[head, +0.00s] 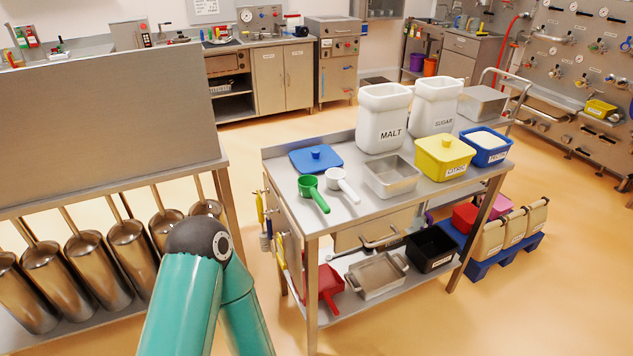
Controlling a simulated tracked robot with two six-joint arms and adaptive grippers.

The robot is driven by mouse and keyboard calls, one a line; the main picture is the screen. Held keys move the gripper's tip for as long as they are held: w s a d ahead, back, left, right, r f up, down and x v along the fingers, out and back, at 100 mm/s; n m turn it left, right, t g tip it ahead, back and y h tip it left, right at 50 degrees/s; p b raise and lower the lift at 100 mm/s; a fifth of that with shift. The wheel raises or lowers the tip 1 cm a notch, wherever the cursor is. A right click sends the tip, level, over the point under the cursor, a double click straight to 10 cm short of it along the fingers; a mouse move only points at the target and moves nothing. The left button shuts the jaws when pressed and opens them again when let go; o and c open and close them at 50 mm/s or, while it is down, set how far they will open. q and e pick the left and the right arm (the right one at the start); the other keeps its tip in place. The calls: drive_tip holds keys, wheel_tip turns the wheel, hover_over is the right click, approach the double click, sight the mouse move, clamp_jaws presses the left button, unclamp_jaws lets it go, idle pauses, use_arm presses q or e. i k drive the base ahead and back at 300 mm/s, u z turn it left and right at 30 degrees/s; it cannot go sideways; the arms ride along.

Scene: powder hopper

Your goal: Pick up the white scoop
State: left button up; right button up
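The white scoop (341,183) lies on the steel table top (353,214), with its handle angled toward the front right. A green scoop (313,192) lies just left of it, close beside it. A steel pan (391,177) stands close to its right. Only a teal section of one of my arms shows at the bottom left, in front of and left of the table. Neither gripper is in view, so I cannot see what they hold.
A blue lid (316,158) lies behind the scoops. White MALT (383,118) and SUGAR (436,107) containers stand at the back. Yellow (444,157) and blue (486,147) bins stand right. The table's front left corner is clear. A steel rack (100,110) stands left.

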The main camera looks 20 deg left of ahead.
sight(335, 177)
drive_tip(key=u, duration=0.15)
drive_tip(key=i, duration=0.85)
drive_tip(key=z, duration=0.05)
